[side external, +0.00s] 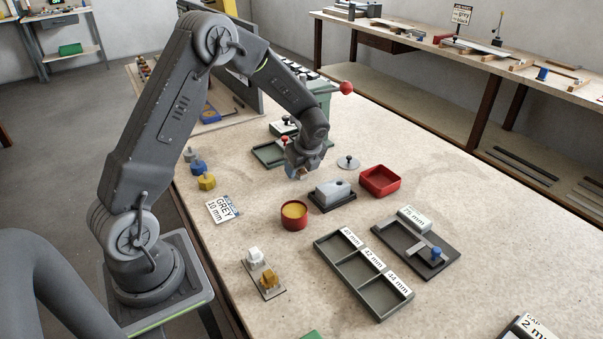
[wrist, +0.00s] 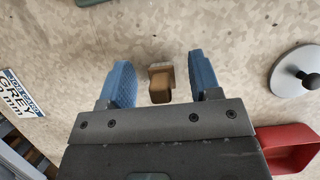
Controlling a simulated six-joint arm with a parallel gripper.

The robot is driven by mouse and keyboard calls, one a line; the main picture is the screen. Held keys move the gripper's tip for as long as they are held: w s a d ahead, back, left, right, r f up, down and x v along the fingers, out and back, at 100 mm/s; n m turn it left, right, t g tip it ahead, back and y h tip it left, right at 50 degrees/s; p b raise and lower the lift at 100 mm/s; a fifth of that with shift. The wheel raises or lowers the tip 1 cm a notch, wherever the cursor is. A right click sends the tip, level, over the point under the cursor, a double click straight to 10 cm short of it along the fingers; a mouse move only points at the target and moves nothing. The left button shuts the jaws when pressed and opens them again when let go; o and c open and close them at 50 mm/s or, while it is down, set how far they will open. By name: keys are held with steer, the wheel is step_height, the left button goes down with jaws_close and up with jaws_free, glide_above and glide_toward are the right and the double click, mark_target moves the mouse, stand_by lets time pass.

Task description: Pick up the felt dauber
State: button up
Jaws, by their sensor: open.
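The felt dauber appears to be the small brown block with a paler tan end (wrist: 160,84) in the wrist view. It sits between the two blue fingers of my gripper (wrist: 160,72), with a visible gap on each side. My gripper is open and holds nothing. In the side view my gripper (side external: 300,172) is low over the table, left of a grey block on a dark base (side external: 332,193). The dauber is mostly hidden by my gripper there, and I cannot tell its height relative to the fingertips.
A grey disc with a dark knob (side external: 348,162) and a red tray (side external: 380,181) stand to the right. A red pot with yellow contents (side external: 294,215) is in front. A green tray (side external: 268,153) lies behind. A "GREY 10 mm" card (side external: 224,208) lies left.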

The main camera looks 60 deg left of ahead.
steer(key=c, duration=1)
step_height(320, 180, up, 4)
steer(key=shift+r, duration=0.1)
steer(key=s+a+r, duration=0.2)
steer(key=s, duration=0.1)
steer(key=s+a+r, duration=0.2)
steer(key=s+a, duration=0.1)
steer(key=s+a+r, duration=0.2)
steer(key=s, duration=0.1)
steer(key=shift+a+r, duration=0.25)
steer(key=shift+r, duration=0.1)
